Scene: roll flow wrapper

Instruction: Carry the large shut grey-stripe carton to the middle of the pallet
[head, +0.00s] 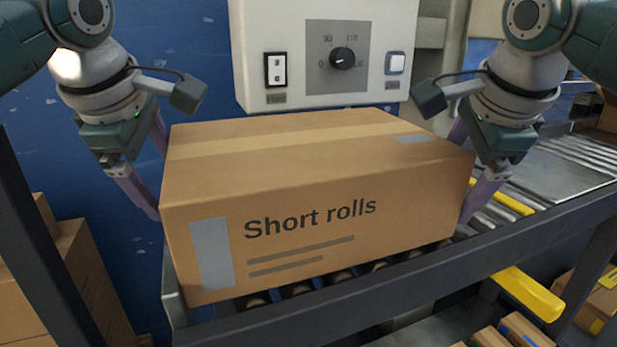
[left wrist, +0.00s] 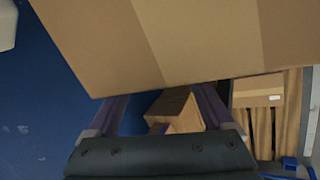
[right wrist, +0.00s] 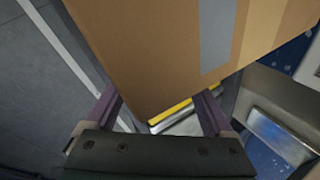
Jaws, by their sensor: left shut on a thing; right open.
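The large shut carton (head: 310,195) is brown, taped along its top, printed "Short rolls", with a grey stripe at the front left. It is over the roller conveyor; I cannot tell whether it touches the rollers. My left gripper (head: 150,183) is at its left side, shut on it. My right gripper (head: 472,185) is at its right side, open, its fingers beside the wall. The carton also fills the upper left wrist view (left wrist: 160,40) and the right wrist view (right wrist: 165,50). A slatted wooden pallet (left wrist: 292,115) shows at the right of the left wrist view.
A smaller carton (left wrist: 258,92) is on the pallet. Stacked cartons (head: 75,260) stand at the lower left. A control box (head: 325,50) with a dial is behind the carton. The dark conveyor rail (head: 400,300) runs in front; a yellow bar (head: 528,293) juts out at right.

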